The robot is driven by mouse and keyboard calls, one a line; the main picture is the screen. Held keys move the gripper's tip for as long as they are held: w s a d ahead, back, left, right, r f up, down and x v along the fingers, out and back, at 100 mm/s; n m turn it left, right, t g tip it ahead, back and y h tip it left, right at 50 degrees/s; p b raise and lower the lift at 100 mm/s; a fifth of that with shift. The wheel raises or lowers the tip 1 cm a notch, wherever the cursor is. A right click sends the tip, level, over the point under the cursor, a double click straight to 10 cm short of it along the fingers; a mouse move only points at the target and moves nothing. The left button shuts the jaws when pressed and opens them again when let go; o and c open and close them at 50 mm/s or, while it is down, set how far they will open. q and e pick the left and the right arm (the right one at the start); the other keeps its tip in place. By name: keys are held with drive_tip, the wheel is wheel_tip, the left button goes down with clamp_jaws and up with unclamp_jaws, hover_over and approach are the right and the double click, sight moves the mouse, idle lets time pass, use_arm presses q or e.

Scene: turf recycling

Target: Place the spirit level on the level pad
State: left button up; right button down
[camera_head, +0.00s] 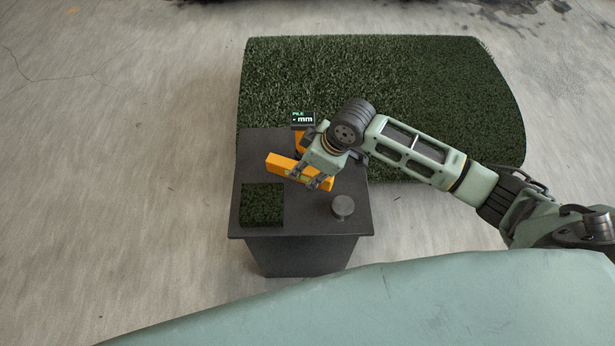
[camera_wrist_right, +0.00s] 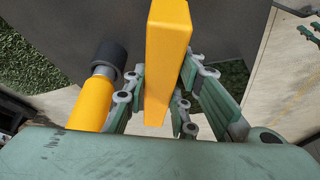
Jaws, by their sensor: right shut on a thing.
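The spirit level is an orange-yellow bar (camera_head: 286,165) in the head view, over the dark pedestal top (camera_head: 305,222). It also fills the upper middle of the right wrist view as a yellow bar (camera_wrist_right: 168,45). My right gripper (camera_head: 312,180) is shut on it, with fingers (camera_wrist_right: 160,100) on both sides of the bar. The bar lies roughly level, running from left to lower right. I cannot tell whether it touches the top. I cannot make out a separate level pad; the arm hides part of the top. My left gripper is not in view.
A square turf sample (camera_head: 262,205) lies at the front left of the top. A grey round weight or knob (camera_head: 343,206) stands at the front right. A pile gauge with a display (camera_head: 303,118) stands behind the gripper. A large turf sheet (camera_head: 340,75) lies beyond.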

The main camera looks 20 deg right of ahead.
sight(308, 178)
drive_tip(key=shift+f, duration=2.1)
drive_tip(key=c, duration=1.5)
unclamp_jaws()
drive_tip(key=shift+o, duration=0.2)
